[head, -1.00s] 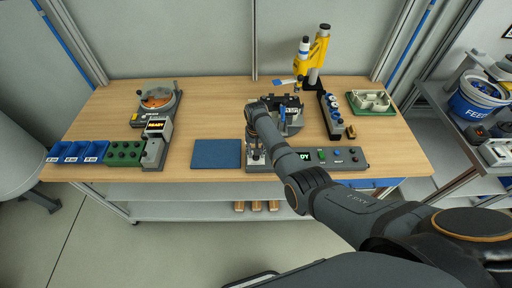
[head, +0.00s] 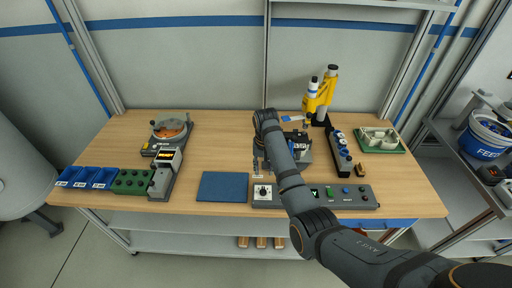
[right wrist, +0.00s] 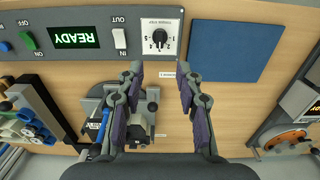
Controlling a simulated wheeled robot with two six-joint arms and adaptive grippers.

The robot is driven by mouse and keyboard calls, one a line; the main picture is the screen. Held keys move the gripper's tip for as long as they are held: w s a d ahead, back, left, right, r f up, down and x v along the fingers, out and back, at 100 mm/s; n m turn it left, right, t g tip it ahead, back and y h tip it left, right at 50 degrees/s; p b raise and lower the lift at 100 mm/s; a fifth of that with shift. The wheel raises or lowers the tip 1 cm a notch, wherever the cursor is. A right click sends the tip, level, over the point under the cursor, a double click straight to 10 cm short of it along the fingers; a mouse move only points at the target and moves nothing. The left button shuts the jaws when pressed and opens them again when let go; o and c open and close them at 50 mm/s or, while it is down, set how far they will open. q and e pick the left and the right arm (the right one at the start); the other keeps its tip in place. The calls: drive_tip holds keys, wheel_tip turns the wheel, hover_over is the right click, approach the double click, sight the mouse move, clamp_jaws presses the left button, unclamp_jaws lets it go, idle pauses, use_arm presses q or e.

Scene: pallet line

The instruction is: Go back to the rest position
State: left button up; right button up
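My right gripper (head: 262,163) is over the middle of the wooden bench, behind the left end of the grey control panel (head: 345,204). In the right wrist view its two fingers (right wrist: 160,78) are apart with nothing between them. The panel's dial (right wrist: 160,37) and rocker switch (right wrist: 120,41) lie just beyond the fingertips. The panel's display (right wrist: 74,37) reads READY; my right arm partly hides it in the head view. My left gripper is not in view.
A dark fixture (head: 304,153) stands behind my right arm. A blue mat (head: 222,187) lies left of the panel. A yellow press-like device (head: 327,90), a dark rack (head: 340,150) and a green tray (head: 380,149) stand at the right. Blue bins (head: 86,177) are at the left.

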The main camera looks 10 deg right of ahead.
drive_tip(key=s+d+f+n+t, duration=0.1)
drive_tip(key=s+d+f, duration=0.25)
drive_tip(key=s, duration=0.25)
drive_tip(key=s+d+f+t, duration=0.1)
drive_tip(key=s+d+f, duration=0.25)
drive_tip(key=s, duration=0.35)
drive_tip(key=s+r+n+t, duration=0.1)
drive_tip(key=s+r+n, duration=0.15)
drive_tip(key=s, duration=0.45)
drive_tip(key=s+r+n+t, duration=0.1)
drive_tip(key=s+r, duration=0.2)
drive_tip(key=s, duration=0.5)
drive_tip(key=s+d+f+g+b, duration=0.1)
drive_tip(key=d+f+b, duration=0.15)
drive_tip(key=f, duration=1.45)
drive_tip(key=s+d+f+g+b, duration=0.15)
drive_tip(key=f+b, duration=0.25)
drive_tip(key=f, duration=1.3)
drive_tip(key=s+f+b, duration=0.3)
drive_tip(key=s+f, duration=1.5)
drive_tip(key=f, duration=0.1)
drive_tip(key=shift+f+m+h, duration=0.15)
drive_tip(key=shift+m+h, duration=0.25)
drive_tip(key=shift+m, duration=0.05)
